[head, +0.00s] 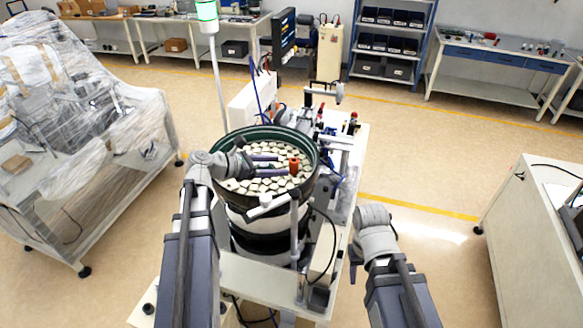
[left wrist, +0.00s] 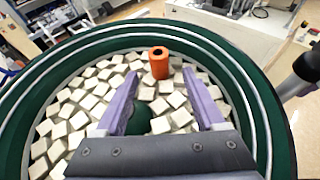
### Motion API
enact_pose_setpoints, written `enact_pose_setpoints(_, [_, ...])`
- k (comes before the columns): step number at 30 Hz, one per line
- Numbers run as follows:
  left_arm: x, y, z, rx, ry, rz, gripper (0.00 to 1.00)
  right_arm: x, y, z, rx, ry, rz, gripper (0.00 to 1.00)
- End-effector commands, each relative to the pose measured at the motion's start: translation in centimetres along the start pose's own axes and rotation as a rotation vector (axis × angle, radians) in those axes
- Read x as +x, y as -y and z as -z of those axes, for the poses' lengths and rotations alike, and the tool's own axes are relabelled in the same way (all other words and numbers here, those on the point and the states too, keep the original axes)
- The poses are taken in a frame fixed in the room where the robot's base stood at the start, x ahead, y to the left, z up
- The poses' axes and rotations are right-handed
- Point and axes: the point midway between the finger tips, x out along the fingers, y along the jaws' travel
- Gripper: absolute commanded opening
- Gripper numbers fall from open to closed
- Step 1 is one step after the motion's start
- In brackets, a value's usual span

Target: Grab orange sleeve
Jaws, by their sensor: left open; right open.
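An orange sleeve (head: 294,165) stands upright among pale blocks in the round green bowl (head: 314,165). It also shows in the left wrist view (left wrist: 159,62), with a dark hole in its top. My left gripper (head: 282,165) is over the bowl with its fingers open and pointing at the sleeve. In the left wrist view the fingers of my left gripper (left wrist: 162,77) lie to either side of the sleeve's line, and the sleeve is just beyond the tips, not gripped. My right arm shows at the lower right in the head view, but its fingers are hidden.
Many pale blocks (left wrist: 92,102) cover the bowl floor around the sleeve. The bowl's green rim (left wrist: 262,110) surrounds the gripper. A wheeled bench (head: 245,270) carries the feeder.

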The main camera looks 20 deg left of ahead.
Motion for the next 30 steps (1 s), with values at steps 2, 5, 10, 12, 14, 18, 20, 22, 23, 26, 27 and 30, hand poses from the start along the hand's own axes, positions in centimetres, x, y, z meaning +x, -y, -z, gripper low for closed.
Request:
enact_pose_setpoints(2, [0.9, 0.0, 0.2, 0.001, 0.0, 0.002, 0.71, 0.5, 0.0, 0.0, 0.0, 0.0, 0.0, 0.5])
enact_pose_setpoints(5, [2.0, 0.0, 0.2, 0.001, 0.0, 0.002, 0.71, 0.9, 0.1, 0.1, 0.001, 0.0, 0.0, 0.5])
enact_pose_setpoints(10, [2.4, 0.0, 0.1, -0.001, 0.0, 0.0, 0.71, 1.0, 0.1, 0.1, 0.001, -0.001, 0.0, 0.5])
enact_pose_setpoints(12, [2.7, 0.0, 0.1, 0.0, 0.0, 0.001, 0.71, 1.1, 0.1, 0.1, 0.001, -0.001, 0.0, 0.5])
enact_pose_setpoints(14, [3.2, -0.1, 0.2, 0.0, 0.0, 0.002, 0.71, 1.4, 0.1, 0.1, 0.001, -0.001, 0.0, 0.5])
enact_pose_setpoints(18, [5.2, -0.2, 0.5, 0.002, 0.0, 0.003, 0.71, 2.4, 0.2, 0.2, 0.002, -0.001, 0.0, 0.5])
enact_pose_setpoints(20, [6.1, -0.2, 0.5, 0.001, 0.0, 0.002, 0.71, 2.8, 0.2, 0.2, 0.002, -0.001, 0.0, 0.5])
enact_pose_setpoints(22, [7.0, -0.2, 0.4, 0.001, 0.0, 0.003, 0.71, 3.0, 0.3, 0.2, 0.003, -0.001, 0.0, 0.5])
enact_pose_setpoints(23, [7.3, -0.1, 0.4, 0.0, 0.0, 0.002, 0.71, 3.1, 0.3, 0.2, 0.003, -0.001, 0.0, 0.5])
enact_pose_setpoints(26, [7.6, -0.1, 0.2, 0.0, 0.0, 0.0, 0.71, 3.1, 0.3, 0.2, 0.003, -0.002, 0.0, 0.5])
enact_pose_setpoints(27, [7.5, -0.1, 0.2, 0.0, 0.0, -0.001, 0.71, 3.0, 0.3, 0.2, 0.003, -0.002, 0.0, 0.5])
enact_pose_setpoints(30, [7.5, -0.1, 0.2, 0.0, 0.0, -0.001, 0.71, 3.0, 0.3, 0.2, 0.003, -0.001, 0.0, 0.5])
